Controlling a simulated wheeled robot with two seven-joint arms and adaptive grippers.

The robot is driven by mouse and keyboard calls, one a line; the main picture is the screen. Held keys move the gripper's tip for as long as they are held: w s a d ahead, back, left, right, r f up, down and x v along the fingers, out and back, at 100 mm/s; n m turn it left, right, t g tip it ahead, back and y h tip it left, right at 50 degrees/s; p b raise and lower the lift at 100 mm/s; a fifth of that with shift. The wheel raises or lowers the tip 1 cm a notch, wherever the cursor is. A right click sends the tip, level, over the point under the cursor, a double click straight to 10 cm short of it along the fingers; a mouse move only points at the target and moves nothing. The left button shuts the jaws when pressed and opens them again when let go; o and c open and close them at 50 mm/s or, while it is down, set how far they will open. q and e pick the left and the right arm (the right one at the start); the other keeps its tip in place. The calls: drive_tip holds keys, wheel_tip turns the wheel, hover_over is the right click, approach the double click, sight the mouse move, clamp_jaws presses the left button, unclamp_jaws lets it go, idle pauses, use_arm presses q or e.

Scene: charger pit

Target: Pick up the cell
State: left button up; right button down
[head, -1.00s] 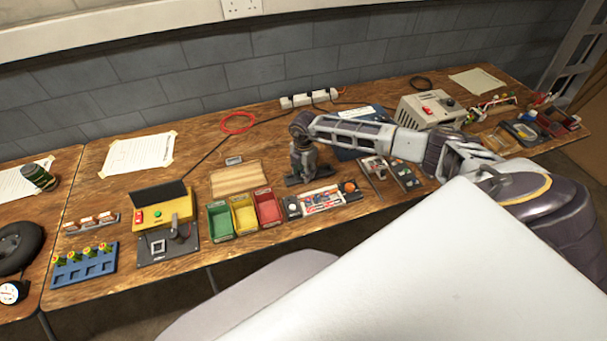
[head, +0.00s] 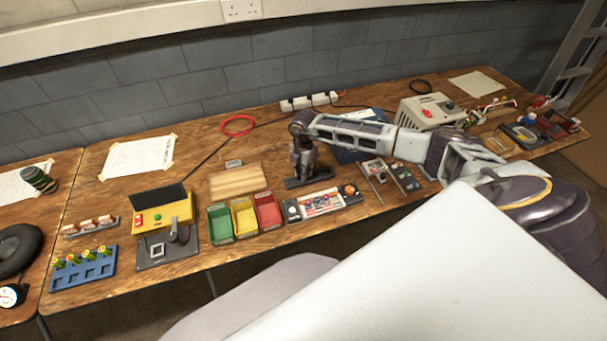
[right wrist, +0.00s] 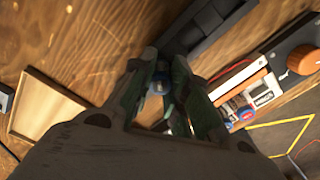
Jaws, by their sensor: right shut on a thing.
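My right gripper (head: 303,172) is over the black holder (head: 296,184) on the bench, behind the tray of small cells. In the right wrist view my right gripper (right wrist: 165,100) is shut on a small cell with a blue end (right wrist: 159,86). Its fingers hide most of the cell. I cannot tell whether the cell is clear of the holder. My left gripper is not in view.
A cell tray (head: 346,202) with an orange knob lies in front of the gripper. Green, yellow and red bins (head: 268,210) stand left of it. A yellow tester (head: 160,214) and blue rack (head: 84,270) are farther left. A wooden board (head: 238,180) lies behind the bins.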

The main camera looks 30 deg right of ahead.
wheel_tip(320, 180, up, 7)
drive_tip(key=shift+r+b, duration=0.1)
drive_tip(key=shift+b, duration=0.2)
drive_tip(key=shift+r, duration=0.65)
drive_tip(key=shift+w, duration=0.1)
drive_tip(key=shift+w+d+r, duration=0.1)
drive_tip(key=shift+w+r, duration=0.15)
drive_tip(key=shift+r, duration=0.05)
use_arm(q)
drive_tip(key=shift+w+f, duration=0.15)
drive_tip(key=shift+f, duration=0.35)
use_arm(e)
drive_tip(key=shift+w, duration=0.1)
